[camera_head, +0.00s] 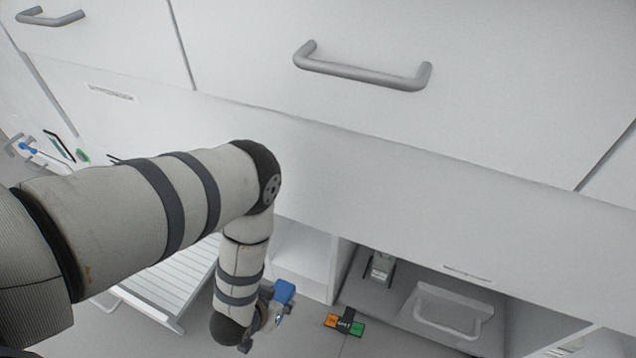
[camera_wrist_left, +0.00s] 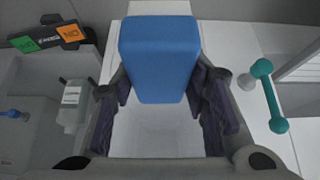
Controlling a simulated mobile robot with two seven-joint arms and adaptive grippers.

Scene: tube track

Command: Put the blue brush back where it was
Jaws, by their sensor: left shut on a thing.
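The blue brush (camera_head: 284,291) is in my left gripper (camera_head: 268,312), low down in front of the open compartments in the head view. In the left wrist view the brush (camera_wrist_left: 160,50) shows as a plain blue block between the two dark fingers of my left gripper (camera_wrist_left: 160,92), which are shut on it. Its bristles do not show, and the fingers hide part of its sides. My left arm hides part of the cabinet front. My right gripper is in neither view.
White drawers with a grey handle (camera_head: 362,70) hang above. Below, an open compartment holds a grey-white device (camera_head: 380,267) and a pale bin (camera_head: 445,310). An orange-and-green sign (camera_head: 344,324) lies near it. A teal dumbbell-shaped handle (camera_wrist_left: 269,95) shows at the wrist view's right.

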